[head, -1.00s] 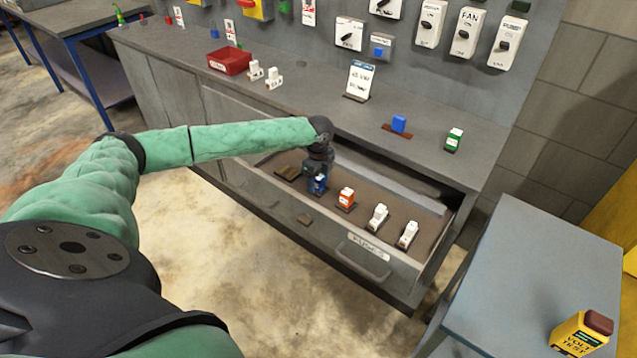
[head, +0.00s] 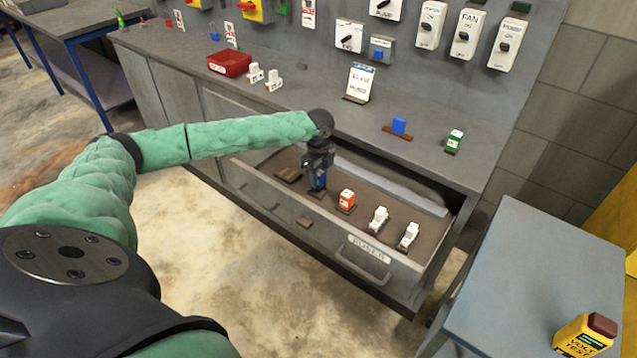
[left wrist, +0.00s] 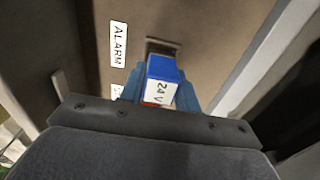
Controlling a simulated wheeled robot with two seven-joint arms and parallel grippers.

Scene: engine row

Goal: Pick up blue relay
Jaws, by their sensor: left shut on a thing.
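My left gripper (head: 318,178) is over the open drawer and shut on a blue relay. The relay (left wrist: 162,82) shows in the left wrist view between the two bluish fingers, with a white "24 V" label facing the camera. In the head view the gripper mostly hides it. A brown base (head: 317,194) lies just below the gripper; any small gap between it and the relay is hard to judge. My right gripper is not in view.
The open drawer (head: 318,232) also holds an orange block (head: 346,200) and two white blocks (head: 379,218) (head: 408,235) to the right.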

